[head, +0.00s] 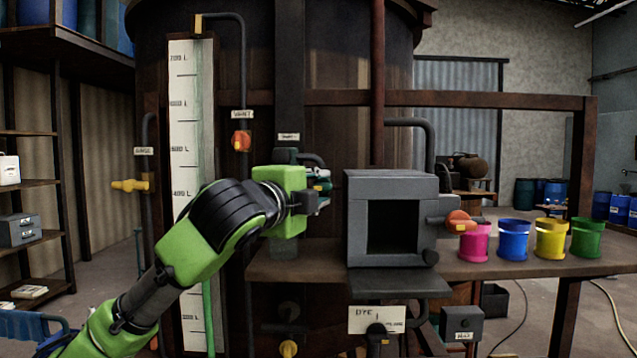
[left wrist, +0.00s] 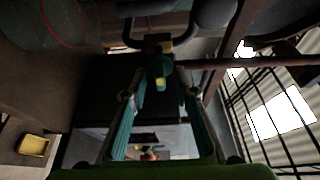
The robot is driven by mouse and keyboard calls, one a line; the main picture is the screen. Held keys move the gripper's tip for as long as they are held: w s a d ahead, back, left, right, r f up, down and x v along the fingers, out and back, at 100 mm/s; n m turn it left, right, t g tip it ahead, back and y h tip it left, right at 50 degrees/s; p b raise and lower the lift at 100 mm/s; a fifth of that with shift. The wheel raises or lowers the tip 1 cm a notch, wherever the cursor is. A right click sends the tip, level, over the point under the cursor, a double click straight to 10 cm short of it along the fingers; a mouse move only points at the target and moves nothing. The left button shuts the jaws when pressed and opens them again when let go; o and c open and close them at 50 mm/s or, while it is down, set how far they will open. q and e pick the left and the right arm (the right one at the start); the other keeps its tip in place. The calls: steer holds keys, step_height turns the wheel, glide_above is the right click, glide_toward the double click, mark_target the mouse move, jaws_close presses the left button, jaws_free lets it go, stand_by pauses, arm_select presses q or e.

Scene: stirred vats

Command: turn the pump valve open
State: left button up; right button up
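A label (head: 289,137) that I cannot read is on the dark vertical column in front of the vat. Below it, my left gripper (head: 318,183) hides most of the pipe fitting there, and a bit of yellow shows at its fingers. In the left wrist view a small teal and yellow valve part (left wrist: 160,74) lies ahead, between the two teal fingers of my left gripper (left wrist: 157,98). The fingers are apart, with gaps to the valve part. I take this to be the pump valve, but its label is not readable. My right gripper is not in view.
A grey box (head: 400,178) with an open front stands on the bench right of the gripper, with an orange valve (head: 460,219) and colored cups (head: 513,240) beyond. Another orange valve (head: 241,140) and a yellow valve (head: 130,185) are on pipes to the left.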

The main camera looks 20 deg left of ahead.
arm_select(q)
steer(key=shift+w, duration=0.1)
steer(key=c, duration=0.8)
steer(key=shift+o, duration=0.2)
steer(key=shift+f, duration=0.1)
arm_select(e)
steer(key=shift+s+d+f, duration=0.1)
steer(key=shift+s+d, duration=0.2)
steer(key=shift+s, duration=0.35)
arm_select(q)
steer(key=shift+d, duration=0.1)
